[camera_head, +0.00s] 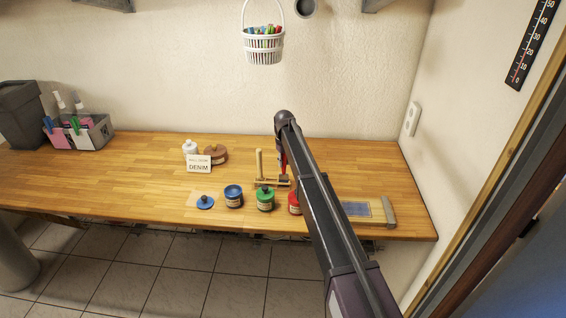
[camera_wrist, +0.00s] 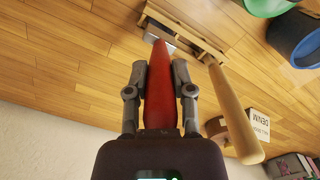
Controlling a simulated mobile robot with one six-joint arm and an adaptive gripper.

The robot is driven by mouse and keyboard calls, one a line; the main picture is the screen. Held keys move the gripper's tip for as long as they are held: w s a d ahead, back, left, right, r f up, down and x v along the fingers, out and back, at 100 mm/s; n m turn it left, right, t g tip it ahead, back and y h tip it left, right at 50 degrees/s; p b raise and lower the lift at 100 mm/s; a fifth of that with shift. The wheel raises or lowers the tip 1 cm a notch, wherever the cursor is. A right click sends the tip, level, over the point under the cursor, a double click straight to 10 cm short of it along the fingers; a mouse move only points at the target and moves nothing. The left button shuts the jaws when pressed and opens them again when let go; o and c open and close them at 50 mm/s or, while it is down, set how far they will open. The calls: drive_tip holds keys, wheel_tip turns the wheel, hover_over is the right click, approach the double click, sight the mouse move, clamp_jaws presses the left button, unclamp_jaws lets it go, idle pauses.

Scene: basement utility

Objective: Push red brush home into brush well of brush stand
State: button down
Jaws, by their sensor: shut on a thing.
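The red brush (camera_wrist: 159,85) is held by its handle between the two fingers of my gripper (camera_wrist: 159,78) in the wrist view. Its far end reaches the wooden brush stand (camera_wrist: 196,34), with a pale ferrule (camera_wrist: 155,35) showing at the stand. How deep it sits in the well is hidden. A plain wooden handle (camera_wrist: 235,110) rises from the stand beside the red brush. In the head view, a sliver of the red brush (camera_head: 283,160) shows beside my arm, roughly upright over the right part of the stand (camera_head: 266,184). My fingers are hidden there.
Blue (camera_head: 234,196), green (camera_head: 265,198) and red (camera_head: 294,203) jars stand along the bench front. A blue lid (camera_head: 205,202) lies to their left. The left bench middle is clear.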

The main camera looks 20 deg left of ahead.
drive_tip(key=shift+f+b, duration=0.35)
drive_tip(key=shift+f, duration=0.1)
drive_tip(key=shift+c, duration=2)
unclamp_jaws()
drive_tip(key=shift+r, duration=0.2)
wheel_tip(320, 180, up, 5)
drive_tip(key=p, duration=0.5)
drive_tip(key=shift+f, duration=0.15)
drive_tip(key=shift+s+a, duration=0.1)
wheel_tip(320, 180, up, 5)
drive_tip(key=p, duration=0.5)
drive_tip(key=s+d+f+t+b, duration=0.1)
drive_tip(key=s+d, duration=0.2)
drive_tip(key=d, duration=1)
drive_tip(key=s+d+f+t+y+b, duration=0.1)
drive_tip(key=s+d+t, duration=0.1)
drive_tip(key=d, duration=1.1)
drive_tip(key=shift+s+d+b, duration=0.35)
drive_tip(key=shift+s, duration=0.45)
